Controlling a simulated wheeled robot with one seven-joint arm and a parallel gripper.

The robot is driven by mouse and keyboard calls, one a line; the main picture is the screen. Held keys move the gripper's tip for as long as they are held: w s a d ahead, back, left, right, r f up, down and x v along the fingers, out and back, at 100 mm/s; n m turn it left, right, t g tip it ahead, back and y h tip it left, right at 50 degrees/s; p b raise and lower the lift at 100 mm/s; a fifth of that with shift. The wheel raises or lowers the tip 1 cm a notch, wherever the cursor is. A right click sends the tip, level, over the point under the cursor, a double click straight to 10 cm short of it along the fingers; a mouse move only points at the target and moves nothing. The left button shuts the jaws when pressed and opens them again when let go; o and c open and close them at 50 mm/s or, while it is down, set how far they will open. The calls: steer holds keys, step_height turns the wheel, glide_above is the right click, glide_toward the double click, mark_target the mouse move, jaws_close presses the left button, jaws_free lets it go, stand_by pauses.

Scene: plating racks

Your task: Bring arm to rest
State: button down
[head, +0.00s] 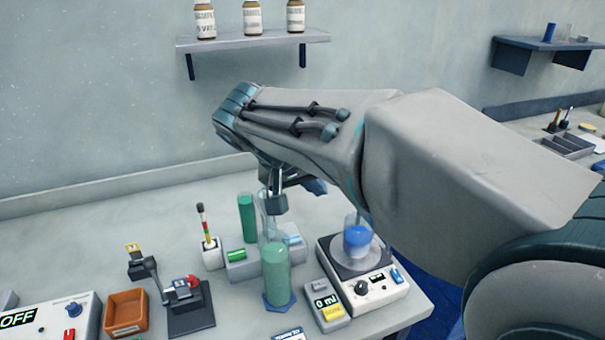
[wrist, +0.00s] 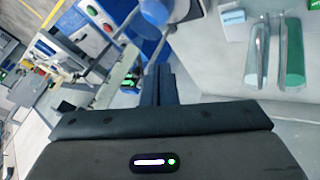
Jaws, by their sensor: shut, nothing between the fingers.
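My arm reaches in from the right in the head view, and my gripper (head: 279,203) points down above the bench, just behind the green-filled cylinder. In the wrist view my gripper (wrist: 157,85) shows as two dark fingers pressed together with nothing between them. The gripper is near the tall glassware and left of the stirrer plate. I cannot tell whether it touches the glass behind the cylinder.
A green-filled cylinder (head: 276,272), a green tube (head: 247,216) and a stirrer plate (head: 372,285) with a blue-filled beaker (head: 357,239) stand close by. An orange tray (head: 126,311) sits left. A shelf (head: 255,40) with bottles hangs behind. Open bench lies at left.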

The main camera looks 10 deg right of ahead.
steer(key=v, duration=0.4)
steer(key=s+d+f+n+y, duration=0.1)
steer(key=s+d+f+y, duration=0.1)
steer(key=s+f, duration=0.4)
steer(key=s+d+f+n+g+y, duration=0.1)
steer(key=s+d+f+y, duration=0.2)
steer(key=f, duration=0.7)
steer(key=s+y, duration=0.1)
steer(key=s, duration=0.1)
steer(key=shift+s+d+f, duration=0.2)
steer(key=shift+s+f, duration=0.1)
steer(key=shift+s, duration=0.1)
steer(key=shift+a+n, duration=0.15)
steer(key=shift+n, duration=0.15)
